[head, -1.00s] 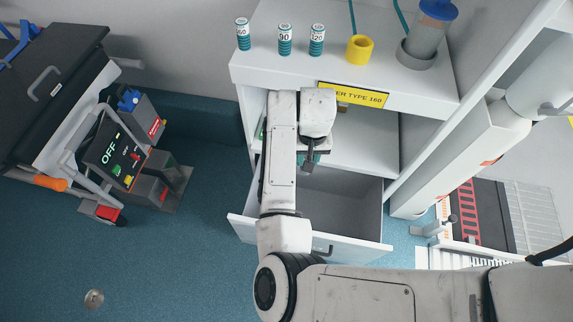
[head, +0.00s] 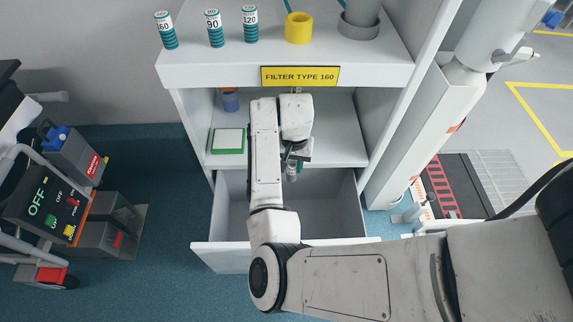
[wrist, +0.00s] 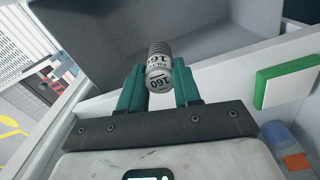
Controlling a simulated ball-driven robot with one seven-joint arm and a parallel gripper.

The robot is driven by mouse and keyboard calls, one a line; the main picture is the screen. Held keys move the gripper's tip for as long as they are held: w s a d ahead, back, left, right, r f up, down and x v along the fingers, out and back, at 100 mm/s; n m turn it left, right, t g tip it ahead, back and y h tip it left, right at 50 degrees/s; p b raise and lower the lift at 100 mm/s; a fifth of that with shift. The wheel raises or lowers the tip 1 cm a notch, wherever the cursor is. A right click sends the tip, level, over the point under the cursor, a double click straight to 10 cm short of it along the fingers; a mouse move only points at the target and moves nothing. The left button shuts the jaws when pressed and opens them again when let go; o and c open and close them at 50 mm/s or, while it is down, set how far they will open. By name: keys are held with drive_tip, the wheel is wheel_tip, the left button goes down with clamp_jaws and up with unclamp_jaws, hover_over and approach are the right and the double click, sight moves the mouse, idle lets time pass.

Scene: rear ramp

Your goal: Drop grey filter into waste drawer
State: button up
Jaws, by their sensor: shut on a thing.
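The grey filter (wrist: 158,68) is a small ribbed cylinder marked 160. In the wrist view it is between the two teal fingers of my gripper (wrist: 158,82), which is shut on it. In the head view my gripper (head: 292,172) points down over the waste drawer (head: 334,195), and the filter is a small grey shape at its tip. The drawer is a grey box pulled out below the shelf, open at the top. My arm hides part of its inside and its front panel.
A green-and-white block (head: 228,140) and a blue container (head: 230,101) are on the shelf above the drawer. The yellow FILTER TYPE 160 sign (head: 300,77) is on the counter edge. Teal-striped filters (head: 214,29) and a yellow cup (head: 299,28) stand on top.

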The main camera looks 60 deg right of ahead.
sight(292, 171)
drive_tip(key=shift+f+b, duration=1.65)
drive_tip(key=shift+f, duration=0.15)
drive_tip(key=o, duration=1.1)
drive_tip(key=shift+r, duration=0.15)
wheel_tip(292, 171, up, 11)
drive_tip(key=p, duration=0.3)
drive_tip(key=shift+w+f, duration=0.1)
drive_tip(key=shift+f, duration=0.1)
